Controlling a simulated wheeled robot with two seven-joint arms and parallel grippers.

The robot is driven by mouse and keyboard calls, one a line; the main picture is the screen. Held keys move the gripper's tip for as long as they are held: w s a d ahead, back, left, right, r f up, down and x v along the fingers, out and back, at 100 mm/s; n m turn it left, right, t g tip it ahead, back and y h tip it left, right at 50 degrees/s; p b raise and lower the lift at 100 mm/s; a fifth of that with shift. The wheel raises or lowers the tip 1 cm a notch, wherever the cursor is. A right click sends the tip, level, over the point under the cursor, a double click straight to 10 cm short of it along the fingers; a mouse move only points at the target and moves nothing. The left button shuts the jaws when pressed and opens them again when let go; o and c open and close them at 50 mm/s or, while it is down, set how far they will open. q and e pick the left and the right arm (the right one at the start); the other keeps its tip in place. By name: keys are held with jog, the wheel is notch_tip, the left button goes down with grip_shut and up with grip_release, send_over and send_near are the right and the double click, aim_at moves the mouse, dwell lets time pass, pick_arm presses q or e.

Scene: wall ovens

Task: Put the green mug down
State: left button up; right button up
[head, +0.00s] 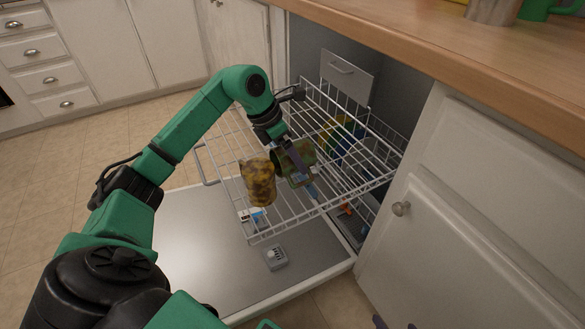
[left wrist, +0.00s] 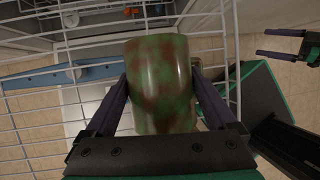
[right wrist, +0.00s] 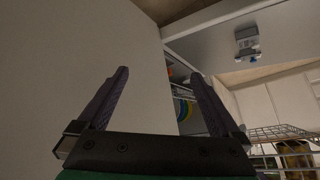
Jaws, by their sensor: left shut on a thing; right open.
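The green mug, mottled with brown (head: 303,154), is held by my left gripper (head: 285,158) over the pulled-out upper dishwasher rack (head: 225,160). In the left wrist view the mug (left wrist: 160,85) fills the space between the two fingers (left wrist: 162,105), which press on its sides. It looks tilted in the head view; I cannot tell whether it touches the rack wires. My right gripper (right wrist: 160,80) is open and empty, facing a pale cabinet panel; it also shows at the upper right of the left wrist view (left wrist: 285,45).
A yellow-brown mug (head: 258,184) stands on the rack just left of the held mug. Colourful plates (head: 343,133) stand farther back. The open dishwasher door (head: 190,245) lies below, with a small grey device (head: 275,258) on it. The wooden counter (head: 480,65) overhangs at right.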

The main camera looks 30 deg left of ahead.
aim_at(292, 165)
pick_arm(q)
notch_tip(292, 165, down, 2)
jog(key=shift+f, duration=0.45)
pick_arm(e)
jog(key=shift+w+a+f+t+y, duration=0.1)
jog(key=shift+a+f+t+y, duration=0.15)
jog(key=shift+a, duration=0.2)
jog(key=shift+w+a+f+t+y, duration=0.1)
jog(key=shift+a+f+t+y, duration=0.1)
jog(key=shift+a+t, duration=0.2)
pick_arm(q)
jog(key=shift+f+b, duration=0.1)
jog(key=shift+b, duration=0.2)
jog(key=o, duration=1.5)
jog(key=shift+o, duration=0.2)
pick_arm(e)
jog(key=shift+a, duration=0.15)
